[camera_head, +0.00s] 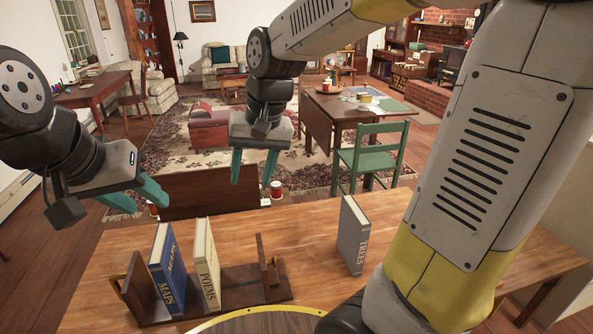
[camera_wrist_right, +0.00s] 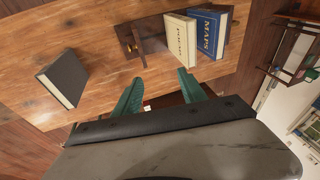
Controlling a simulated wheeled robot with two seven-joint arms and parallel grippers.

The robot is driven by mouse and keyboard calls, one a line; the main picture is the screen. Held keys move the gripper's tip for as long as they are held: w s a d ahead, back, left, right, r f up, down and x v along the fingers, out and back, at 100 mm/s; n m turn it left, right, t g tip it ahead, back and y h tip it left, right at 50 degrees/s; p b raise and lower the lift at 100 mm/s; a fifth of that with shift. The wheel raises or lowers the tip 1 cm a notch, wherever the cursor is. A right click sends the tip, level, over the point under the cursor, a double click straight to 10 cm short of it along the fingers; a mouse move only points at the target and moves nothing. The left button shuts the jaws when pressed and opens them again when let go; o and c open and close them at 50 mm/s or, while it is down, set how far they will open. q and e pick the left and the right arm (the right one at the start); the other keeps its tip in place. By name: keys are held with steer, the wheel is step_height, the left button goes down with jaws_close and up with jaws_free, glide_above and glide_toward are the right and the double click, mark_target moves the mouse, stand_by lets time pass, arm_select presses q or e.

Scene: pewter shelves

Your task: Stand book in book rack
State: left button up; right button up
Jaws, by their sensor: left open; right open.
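The grey book marked TREES (camera_head: 354,237) stands upright on the wooden table, right of the rack; it also shows in the right wrist view (camera_wrist_right: 62,82). The dark wooden book rack (camera_head: 268,291) sits at the table's left part. A blue MAPS book (camera_head: 167,270) and a cream POEMS book (camera_head: 207,262) stand in it; its end shows in the right wrist view (camera_wrist_right: 128,40). My right gripper (camera_head: 253,172) is open and empty, raised beyond the table's far side, between rack and grey book in picture. My left gripper (camera_head: 140,198) is open and empty, above the table's far left.
The rack has a free gap between POEMS and its right end. The table top (camera_head: 310,240) is clear between rack and grey book. A round-edged surface (camera_head: 265,320) shows at the bottom. A green chair (camera_head: 372,155) and drop-leaf table (camera_head: 335,115) stand beyond.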

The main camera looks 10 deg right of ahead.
steer(key=s+d+r+t, duration=0.3)
steer(key=s+d, duration=0.7)
steer(key=shift+r+t, duration=0.25)
steer(key=shift+t, duration=0.15)
